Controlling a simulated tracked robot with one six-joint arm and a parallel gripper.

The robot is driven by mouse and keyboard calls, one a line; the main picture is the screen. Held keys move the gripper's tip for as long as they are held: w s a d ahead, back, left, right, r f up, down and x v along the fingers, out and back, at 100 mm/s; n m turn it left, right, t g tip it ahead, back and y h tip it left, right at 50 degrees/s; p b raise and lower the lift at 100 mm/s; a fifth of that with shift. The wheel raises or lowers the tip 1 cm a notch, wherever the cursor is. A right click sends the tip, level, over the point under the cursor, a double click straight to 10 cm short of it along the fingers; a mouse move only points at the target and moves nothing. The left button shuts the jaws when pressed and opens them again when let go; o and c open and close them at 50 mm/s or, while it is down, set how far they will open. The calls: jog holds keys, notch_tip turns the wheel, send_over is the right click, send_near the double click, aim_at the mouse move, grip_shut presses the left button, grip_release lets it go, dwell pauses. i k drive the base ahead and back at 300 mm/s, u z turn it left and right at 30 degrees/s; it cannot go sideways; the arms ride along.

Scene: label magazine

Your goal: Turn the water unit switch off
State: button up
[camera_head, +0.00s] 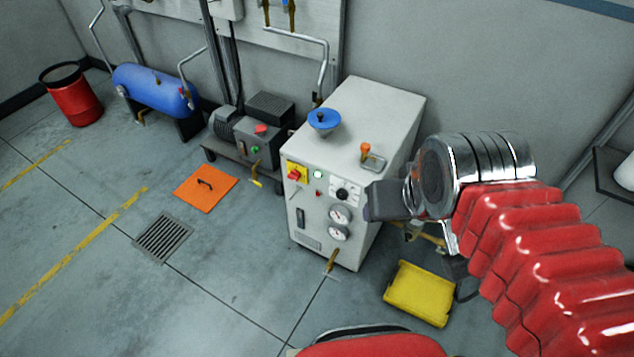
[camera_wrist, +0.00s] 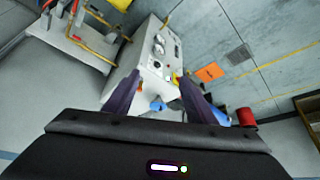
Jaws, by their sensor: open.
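A white cabinet (camera_head: 330,230) stands against the wall, which I take to be the water unit. Its front carries a red switch on a yellow plate (camera_head: 296,173) at the upper left, a pale green lamp (camera_head: 318,174) and a black knob (camera_head: 343,194). My gripper (camera_head: 378,201) is to the right of the panel in the head view, apart from the switch. In the wrist view, the two fingers of my gripper (camera_wrist: 158,84) are spread with nothing gripped. The cabinet front (camera_wrist: 155,62) shows beyond them; the switch's exact setting is too small to read.
A blue handwheel (camera_head: 324,120) and an orange-topped lever (camera_head: 366,150) stand on the cabinet top. A brass tap (camera_head: 331,262) juts from the lower front. A yellow bin (camera_head: 420,292) lies at right, a pump (camera_head: 255,140) at left.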

aim_at(295, 176)
jog(key=k, duration=1.35)
jog(key=u, duration=0.15)
jog(key=i, duration=1.1)
jog(key=u, duration=1.05)
jog(key=i, duration=0.75)
jog(key=u, duration=0.45)
